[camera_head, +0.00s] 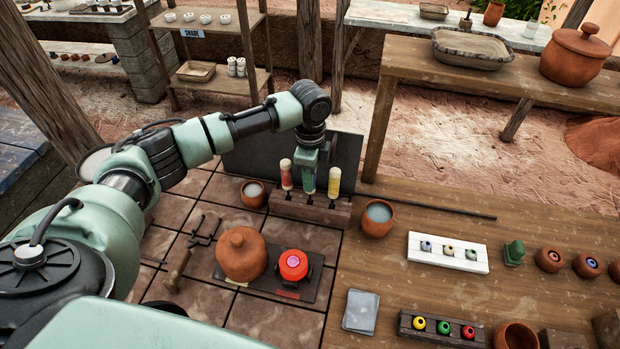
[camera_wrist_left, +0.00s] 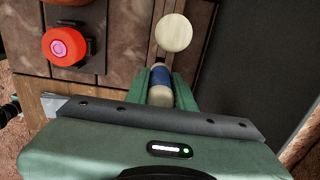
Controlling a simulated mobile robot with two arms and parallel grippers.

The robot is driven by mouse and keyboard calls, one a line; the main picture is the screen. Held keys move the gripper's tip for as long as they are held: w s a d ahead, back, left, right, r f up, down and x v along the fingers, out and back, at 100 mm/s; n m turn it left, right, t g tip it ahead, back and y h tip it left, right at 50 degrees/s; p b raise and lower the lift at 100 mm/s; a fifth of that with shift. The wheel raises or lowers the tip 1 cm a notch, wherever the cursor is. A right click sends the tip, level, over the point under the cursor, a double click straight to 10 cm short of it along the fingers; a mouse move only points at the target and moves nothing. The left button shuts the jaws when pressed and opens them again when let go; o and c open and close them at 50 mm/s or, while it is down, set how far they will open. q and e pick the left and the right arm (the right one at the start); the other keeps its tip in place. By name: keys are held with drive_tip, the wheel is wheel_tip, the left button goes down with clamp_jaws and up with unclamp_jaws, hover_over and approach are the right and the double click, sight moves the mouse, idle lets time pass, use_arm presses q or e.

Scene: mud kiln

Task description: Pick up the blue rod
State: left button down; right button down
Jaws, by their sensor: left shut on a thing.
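My left gripper (camera_head: 309,178) reaches down over the wooden rack (camera_head: 311,210), between a red rod (camera_head: 286,175) and a yellow rod (camera_head: 334,184). Both of these stand upright in the rack. In the left wrist view, the gripper's green fingers are shut on the blue rod (camera_wrist_left: 161,77), which has a blue band and cream ends. The gripper hides this rod in the head view, so I cannot tell whether it is still seated. The red rod's round cream top (camera_wrist_left: 174,33) shows just beyond the blue rod in the wrist view. My right gripper is not in view.
A dark panel (camera_head: 345,160) stands behind the rack. Clay cups flank it, left (camera_head: 253,193) and right (camera_head: 378,218). A lidded clay pot (camera_head: 241,255) and a red button (camera_head: 293,265) sit in front. A white tray (camera_head: 447,253) stands at right.

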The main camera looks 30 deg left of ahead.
use_arm(q)
wheel_tip(320, 180, up, 20)
drive_tip(key=b, duration=0.3)
idle(0.4)
drive_tip(key=shift+p, duration=0.85)
